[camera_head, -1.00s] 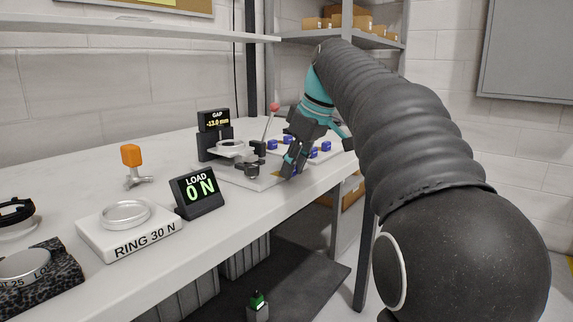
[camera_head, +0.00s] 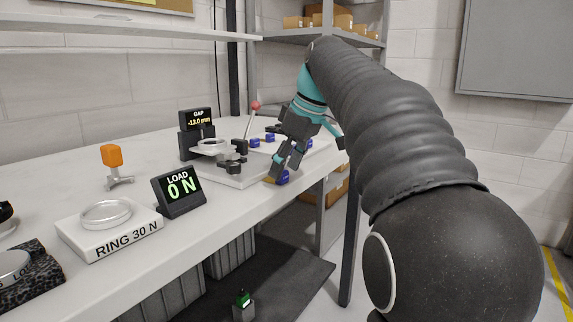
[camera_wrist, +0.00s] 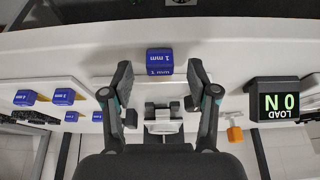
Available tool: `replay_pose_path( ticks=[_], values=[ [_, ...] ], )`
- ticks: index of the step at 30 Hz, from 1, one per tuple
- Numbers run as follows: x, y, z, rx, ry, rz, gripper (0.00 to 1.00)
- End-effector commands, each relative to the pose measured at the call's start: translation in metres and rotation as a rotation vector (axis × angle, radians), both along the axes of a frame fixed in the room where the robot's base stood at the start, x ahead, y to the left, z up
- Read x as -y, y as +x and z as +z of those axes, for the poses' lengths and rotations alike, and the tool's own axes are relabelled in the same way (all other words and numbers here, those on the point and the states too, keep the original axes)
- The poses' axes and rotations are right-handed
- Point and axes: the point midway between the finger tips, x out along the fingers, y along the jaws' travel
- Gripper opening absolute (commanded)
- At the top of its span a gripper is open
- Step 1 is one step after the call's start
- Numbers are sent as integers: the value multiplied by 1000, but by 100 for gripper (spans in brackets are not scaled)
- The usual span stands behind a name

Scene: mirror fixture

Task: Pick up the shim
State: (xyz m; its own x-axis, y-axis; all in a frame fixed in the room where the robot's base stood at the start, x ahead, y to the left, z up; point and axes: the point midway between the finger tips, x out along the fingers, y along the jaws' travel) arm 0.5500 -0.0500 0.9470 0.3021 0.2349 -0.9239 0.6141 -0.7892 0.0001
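Several blue shim blocks with white millimetre labels are in view. One marked 1 mm (camera_wrist: 160,58) lies near the table edge, centred ahead of my gripper (camera_wrist: 160,72) in the wrist view. My gripper's two dark fingers are spread apart, with nothing held between them. In the head view my gripper (camera_head: 276,172) points down at the front of the bench, close to a blue block (camera_head: 284,177) that its fingers partly hide. Other blue shims sit on a pale plate at left in the wrist view, including ones marked 4 mm (camera_wrist: 26,97) and 3 mm (camera_wrist: 62,97).
The mirror fixture (camera_head: 210,147) stands behind my gripper, with a red-knobbed lever (camera_head: 254,106) and a gap display (camera_head: 196,119) reading -13.0 mm. A load display (camera_head: 178,190) reads 0 N. A ring block (camera_head: 110,228) and orange-topped part (camera_head: 112,157) stand to the left.

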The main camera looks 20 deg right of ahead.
Motion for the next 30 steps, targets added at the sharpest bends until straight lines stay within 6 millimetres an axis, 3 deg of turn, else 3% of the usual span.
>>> replay_pose_path(
  ticks=[10, 24, 30],
  values=[
    [3, -3, 11, 2, -1, -1, 59],
    [22, -27, 84, 3, 0, -1, 59],
    [26, -33, 102, 2, -1, -1, 59]
  ],
)
